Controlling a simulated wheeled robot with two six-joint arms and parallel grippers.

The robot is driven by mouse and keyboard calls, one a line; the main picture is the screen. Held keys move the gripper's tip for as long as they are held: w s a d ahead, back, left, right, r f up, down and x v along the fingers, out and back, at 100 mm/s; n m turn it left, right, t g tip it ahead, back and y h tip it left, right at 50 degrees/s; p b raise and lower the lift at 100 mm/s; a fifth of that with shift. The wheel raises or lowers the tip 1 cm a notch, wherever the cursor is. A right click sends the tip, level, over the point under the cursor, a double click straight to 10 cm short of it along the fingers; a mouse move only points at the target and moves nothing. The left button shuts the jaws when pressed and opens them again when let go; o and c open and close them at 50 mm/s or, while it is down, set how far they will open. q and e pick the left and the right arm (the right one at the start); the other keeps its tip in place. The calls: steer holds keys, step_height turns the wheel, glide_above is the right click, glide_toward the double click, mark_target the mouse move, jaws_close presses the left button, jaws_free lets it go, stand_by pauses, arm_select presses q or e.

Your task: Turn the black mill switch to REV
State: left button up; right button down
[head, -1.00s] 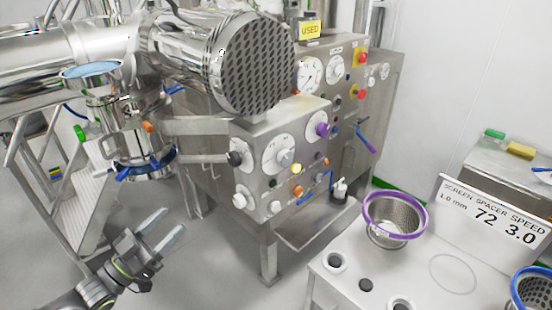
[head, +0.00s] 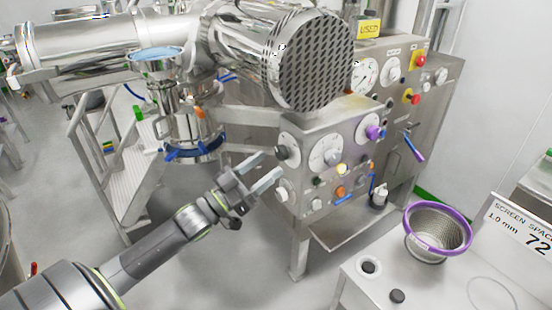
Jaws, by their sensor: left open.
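The control box (head: 334,120) stands at centre right under the big steel drum. A black switch knob (head: 281,153) sits on the white dial (head: 291,144) at the left of its front panel. The dial's lettering is too small to read. My left gripper (head: 269,165) is open and empty, its fingers pointing at the panel's left edge. In the picture the fingertips lie just left of and below the black knob; I cannot tell the gap in depth. My right gripper is out of view.
A second white dial (head: 325,155), a purple knob (head: 373,132), white knobs and an orange button (head: 340,192) crowd the panel. The steel drum (head: 313,60) overhangs it. A purple-rimmed sieve (head: 438,232) stands on the white bench at right. Steps (head: 125,190) stand left.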

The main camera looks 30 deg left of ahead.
mark_target(278, 157)
arm_select(q)
steer(key=shift+p+x, duration=0.3)
steer(key=shift+x, duration=1.75)
steer(key=shift+c, duration=0.2)
steer(key=c, duration=1)
